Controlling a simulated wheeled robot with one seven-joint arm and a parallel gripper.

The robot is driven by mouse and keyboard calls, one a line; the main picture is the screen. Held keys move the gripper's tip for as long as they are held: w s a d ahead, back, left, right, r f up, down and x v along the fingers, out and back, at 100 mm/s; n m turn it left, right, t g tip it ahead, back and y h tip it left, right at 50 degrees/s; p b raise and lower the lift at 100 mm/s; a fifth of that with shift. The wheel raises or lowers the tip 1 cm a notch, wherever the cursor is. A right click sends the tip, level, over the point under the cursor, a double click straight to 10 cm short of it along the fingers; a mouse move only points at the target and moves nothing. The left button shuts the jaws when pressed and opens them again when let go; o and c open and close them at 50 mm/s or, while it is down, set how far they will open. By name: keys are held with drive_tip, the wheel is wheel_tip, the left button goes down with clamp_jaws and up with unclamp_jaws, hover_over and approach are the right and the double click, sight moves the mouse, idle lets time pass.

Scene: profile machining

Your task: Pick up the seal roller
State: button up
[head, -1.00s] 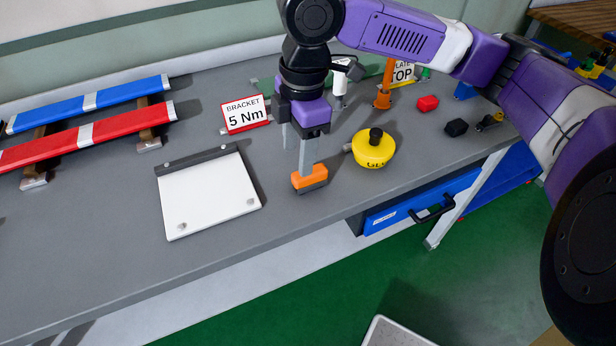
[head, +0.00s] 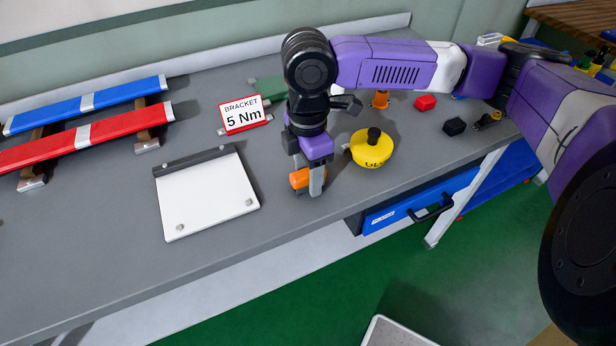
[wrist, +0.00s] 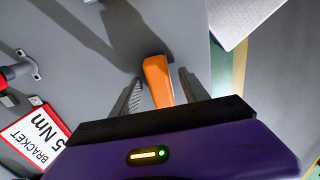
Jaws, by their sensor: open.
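The seal roller, as I take it, is the orange piece (head: 299,179) on the grey workbench, right of the white board. In the wrist view its orange body (wrist: 158,80) lies between my two fingers, with a gap showing on each side. My gripper (head: 307,186) is open and points down over it; one finger stands in front of it and hides part of it in the head view. Its lower end is hidden by the gripper body in the wrist view. I cannot tell whether either finger touches it.
A yellow round container (head: 371,150) with a black knob stands close to the right. The white board (head: 207,195) lies to the left, and the "BRACKET 5 Nm" sign (head: 243,115) stands behind. Red (head: 425,103) and black (head: 455,126) blocks lie farther right. The bench's front edge is near.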

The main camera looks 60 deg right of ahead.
sight(307, 172)
drive_tip(key=shift+c, duration=0.2)
clamp_jaws()
drive_tip(key=shift+r, duration=0.15)
wheel_tip(307, 172, up, 20)
drive_tip(key=p, duration=0.1)
idle(0.4)
drive_tip(key=c, duration=0.8)
unclamp_jaws()
clamp_jaws()
drive_tip(key=shift+w+a, duration=0.1)
